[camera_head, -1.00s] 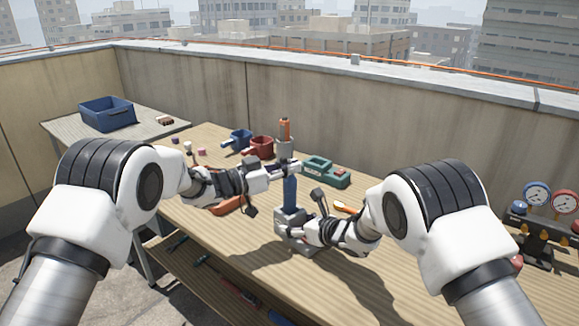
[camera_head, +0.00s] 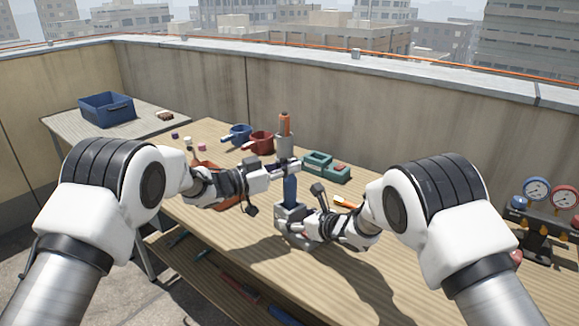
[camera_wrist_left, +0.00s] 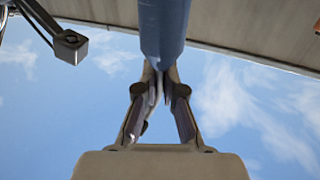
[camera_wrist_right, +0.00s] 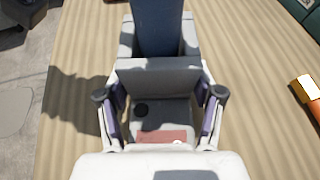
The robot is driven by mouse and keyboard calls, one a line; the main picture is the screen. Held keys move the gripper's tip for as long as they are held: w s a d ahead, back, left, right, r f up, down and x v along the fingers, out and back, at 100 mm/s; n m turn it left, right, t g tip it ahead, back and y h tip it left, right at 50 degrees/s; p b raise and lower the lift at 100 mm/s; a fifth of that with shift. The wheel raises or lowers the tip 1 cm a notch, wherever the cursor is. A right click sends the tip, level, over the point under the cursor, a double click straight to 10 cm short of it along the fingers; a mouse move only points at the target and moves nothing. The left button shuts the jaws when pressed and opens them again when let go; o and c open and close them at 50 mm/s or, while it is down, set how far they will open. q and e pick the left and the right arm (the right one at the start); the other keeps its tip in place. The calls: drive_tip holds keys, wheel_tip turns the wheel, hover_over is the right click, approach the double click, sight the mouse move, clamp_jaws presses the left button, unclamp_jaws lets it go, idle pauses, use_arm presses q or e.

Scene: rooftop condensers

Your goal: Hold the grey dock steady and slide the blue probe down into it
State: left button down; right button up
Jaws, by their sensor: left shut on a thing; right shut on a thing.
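The grey dock (camera_head: 291,213) stands on the bench below. My right gripper (camera_head: 304,229) is shut on the dock, which also shows between its fingers in the right wrist view (camera_wrist_right: 158,75). The probe's lower end (camera_wrist_right: 157,30) passes behind the dock's front wall, between its side walls. Its tip is hidden, so the depth cannot be told.
A gauge manifold (camera_head: 545,235) stands at right. A blue crate (camera_head: 106,109) is on the side table.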

use_arm(q)
drive_tip(key=shift+f, duration=0.25)
use_arm(e)
drive_tip(key=shift+f, duration=0.1)
use_arm(q)
drive_tip(key=shift+f, duration=0.25)
drive_tip(key=shift+f, duration=0.2)
drive_tip(key=shift+f, duration=0.1)
drive_tip(key=c, duration=1.2)
unclamp_jaws()
drive_tip(key=shift+f, duration=0.1)
drive_tip(key=v, duration=1.2)
